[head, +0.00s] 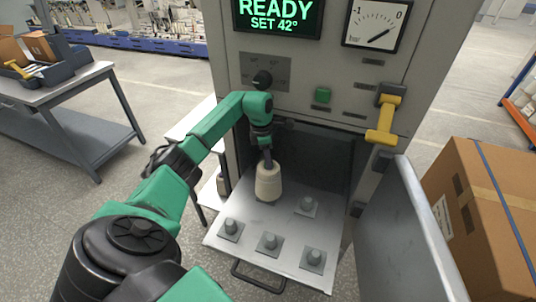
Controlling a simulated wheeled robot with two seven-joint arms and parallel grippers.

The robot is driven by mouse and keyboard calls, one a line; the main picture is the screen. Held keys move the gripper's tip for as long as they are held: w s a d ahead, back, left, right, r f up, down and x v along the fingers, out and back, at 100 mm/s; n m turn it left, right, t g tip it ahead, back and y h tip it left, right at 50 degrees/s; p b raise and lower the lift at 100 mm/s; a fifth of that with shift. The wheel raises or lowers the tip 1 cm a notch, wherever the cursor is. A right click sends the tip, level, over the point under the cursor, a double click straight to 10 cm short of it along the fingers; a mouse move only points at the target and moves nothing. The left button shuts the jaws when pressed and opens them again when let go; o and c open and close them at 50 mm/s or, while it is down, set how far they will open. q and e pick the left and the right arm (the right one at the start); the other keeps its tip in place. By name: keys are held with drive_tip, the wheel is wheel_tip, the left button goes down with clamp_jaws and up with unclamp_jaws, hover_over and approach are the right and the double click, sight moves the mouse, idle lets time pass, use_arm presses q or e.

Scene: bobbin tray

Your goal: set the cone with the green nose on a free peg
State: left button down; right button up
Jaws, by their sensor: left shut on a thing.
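A cream cone (268,183) hangs or stands upright at the back left of the pulled-out tray (247,262). My left gripper (266,160) points down from above and is shut on the cone's top. The nose is hidden by the fingers, so its green colour does not show. The cone's lower end covers the back left peg position; I cannot tell whether it rests there or hovers. Bare pegs show at front left (230,227), front middle (269,241), front right (313,256) and back right (307,204). My right gripper is not in view.
The tray sticks out of the grey machine's open chamber (318,155). Its open door (405,240) stands close on the right, with a yellow-handled latch (383,125) above. A cardboard box (485,215) is farther right. A workbench (65,90) stands at the left.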

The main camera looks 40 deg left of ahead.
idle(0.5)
use_arm(q)
drive_tip(key=shift+f+b, duration=0.85)
drive_tip(key=shift+f, duration=0.05)
drive_tip(key=shift+c, duration=1.9)
unclamp_jaws()
drive_tip(key=shift+r, duration=0.1)
wheel_tip(320, 180, up, 14)
drive_tip(key=s+a+b, duration=0.1)
drive_tip(key=b, duration=0.1)
drive_tip(key=shift+s+r, duration=0.2)
